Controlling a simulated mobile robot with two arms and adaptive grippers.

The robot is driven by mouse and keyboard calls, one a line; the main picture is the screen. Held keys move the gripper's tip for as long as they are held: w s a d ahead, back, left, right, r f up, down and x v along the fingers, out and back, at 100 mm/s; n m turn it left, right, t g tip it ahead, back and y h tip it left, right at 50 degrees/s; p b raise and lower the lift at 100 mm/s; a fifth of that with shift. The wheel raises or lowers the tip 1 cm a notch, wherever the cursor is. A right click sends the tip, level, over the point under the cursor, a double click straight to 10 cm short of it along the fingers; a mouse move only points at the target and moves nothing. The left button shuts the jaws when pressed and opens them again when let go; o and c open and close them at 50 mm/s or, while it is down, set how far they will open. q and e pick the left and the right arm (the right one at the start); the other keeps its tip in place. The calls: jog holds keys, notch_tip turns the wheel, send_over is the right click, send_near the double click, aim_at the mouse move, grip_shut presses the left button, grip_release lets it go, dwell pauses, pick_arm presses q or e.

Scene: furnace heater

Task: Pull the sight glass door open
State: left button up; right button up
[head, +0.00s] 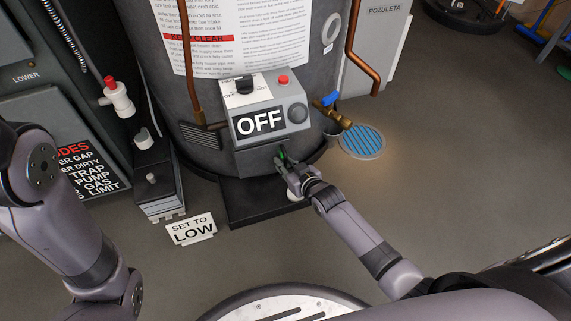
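The grey water heater (330,75) stands at the centre back, with a control box (268,104) marked OFF on its front. A dark panel (250,160) below the box appears to be the sight glass door; it looks closed, and its right part is hidden behind my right gripper. My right gripper (284,160) is at the panel's right side, with a small green spot between its fingers. I cannot tell whether it touches or grips the panel. My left arm comes in at the left, and its gripper is out of view.
A SET TO LOW sign (191,230) stands on the floor. The black base (265,203) juts out below the heater. A brass valve (333,115) with a blue handle sticks out right of the box, above a blue floor drain (361,141).

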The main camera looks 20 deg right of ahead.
grip_shut()
jog(key=shift+s, duration=0.1)
dwell(0.6)
